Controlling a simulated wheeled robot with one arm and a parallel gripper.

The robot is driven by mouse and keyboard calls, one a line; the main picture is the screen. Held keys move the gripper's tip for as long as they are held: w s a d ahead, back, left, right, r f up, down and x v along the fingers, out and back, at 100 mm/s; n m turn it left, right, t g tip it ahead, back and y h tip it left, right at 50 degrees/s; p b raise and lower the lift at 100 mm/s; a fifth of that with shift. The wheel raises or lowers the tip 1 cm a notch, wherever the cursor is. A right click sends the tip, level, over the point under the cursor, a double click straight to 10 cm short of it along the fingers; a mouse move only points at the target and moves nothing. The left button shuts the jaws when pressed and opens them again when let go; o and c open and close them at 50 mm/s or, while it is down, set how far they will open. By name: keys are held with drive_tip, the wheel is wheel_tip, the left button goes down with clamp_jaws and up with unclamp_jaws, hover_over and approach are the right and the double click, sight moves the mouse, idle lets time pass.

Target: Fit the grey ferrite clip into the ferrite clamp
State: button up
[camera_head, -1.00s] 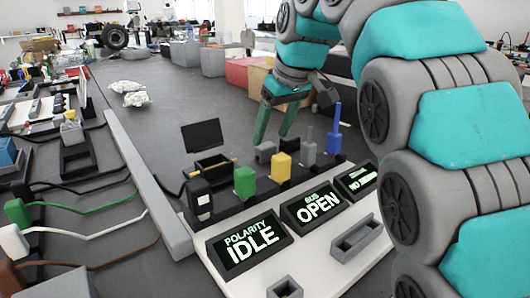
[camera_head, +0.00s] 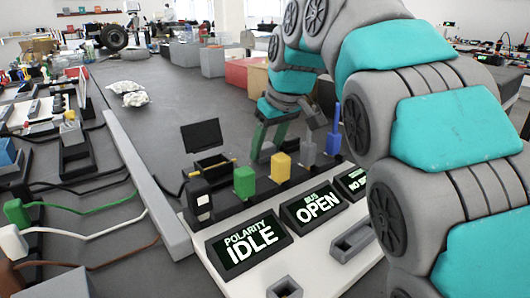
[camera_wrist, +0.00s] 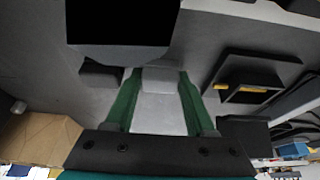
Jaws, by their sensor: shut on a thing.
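The grey ferrite clip (camera_wrist: 160,100) is a light grey block in the wrist view. It lies between the two green fingers of my gripper (camera_wrist: 158,92), which are shut on it. In the head view my gripper (camera_head: 265,143) points down behind the row of coloured plugs, and the clip is mostly hidden there. I cannot tell whether it is clear of its seat. A black open frame with a raised lid and a yellow rod, seemingly the ferrite clamp (camera_head: 211,166), stands left of my gripper. It also appears right of the fingers in the wrist view (camera_wrist: 247,80).
Green (camera_head: 244,182), yellow (camera_head: 281,166), grey (camera_head: 308,149) and blue (camera_head: 335,130) plugs stand in the black rack close to my gripper. Display signs (camera_head: 247,243) are in front. A grey rail (camera_head: 147,182) runs along the left.

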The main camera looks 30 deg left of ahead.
clamp_jaws()
drive_tip(key=shift+r, duration=0.1)
